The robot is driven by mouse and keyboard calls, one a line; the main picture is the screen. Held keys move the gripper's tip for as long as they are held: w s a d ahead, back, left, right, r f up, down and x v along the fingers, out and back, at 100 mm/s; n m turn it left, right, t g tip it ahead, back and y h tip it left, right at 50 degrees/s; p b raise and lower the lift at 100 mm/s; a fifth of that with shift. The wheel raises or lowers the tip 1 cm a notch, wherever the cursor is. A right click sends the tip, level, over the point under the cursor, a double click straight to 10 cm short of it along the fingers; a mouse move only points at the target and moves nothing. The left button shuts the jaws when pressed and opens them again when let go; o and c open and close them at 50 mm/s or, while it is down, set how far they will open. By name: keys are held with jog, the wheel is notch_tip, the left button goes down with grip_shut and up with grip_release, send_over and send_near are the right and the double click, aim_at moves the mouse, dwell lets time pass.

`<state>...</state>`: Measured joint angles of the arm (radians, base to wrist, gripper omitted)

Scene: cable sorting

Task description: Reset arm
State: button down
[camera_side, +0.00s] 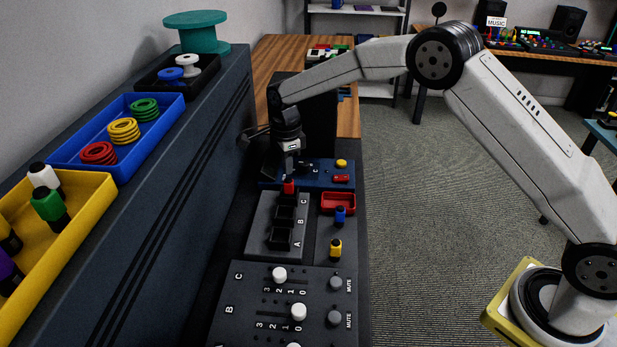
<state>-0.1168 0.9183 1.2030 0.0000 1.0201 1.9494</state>
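My gripper (289,172) points down over the far end of the grey slot panel (262,226), by the slot marked C. A red plug (289,187) is directly below its fingertips, standing in or over that slot. The fingers are too small to tell whether they touch or hold the plug. The two nearer slots, toward B and A, look black and empty. A blue plug (340,216) and a yellow plug (335,249) stand upright on the panel's right side, and a red tray (338,203) lies behind them.
A slider panel (254,310) with white knobs is in front. A blue panel (268,183) with yellow and red parts lies behind. On the left ledge are a yellow bin (88,205), a blue bin (70,158) with coloured coils, a black tray (205,76) and a teal spool (197,33).

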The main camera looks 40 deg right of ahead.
jog(key=shift+f, duration=1.45)
dwell(0.6)
jog(key=shift+r, duration=3.55)
jog(key=s+d+n+t, duration=0.1)
jog(key=s+d+n, duration=0.2)
jog(key=s+n, duration=0.7)
jog(key=s+d+n+t, duration=0.1)
jog(key=s+d+n, duration=0.2)
jog(key=s+n, duration=0.8)
jog(key=s, duration=0.8)
jog(key=shift+d+f+t, duration=0.3)
jog(key=shift+d, duration=0.05)
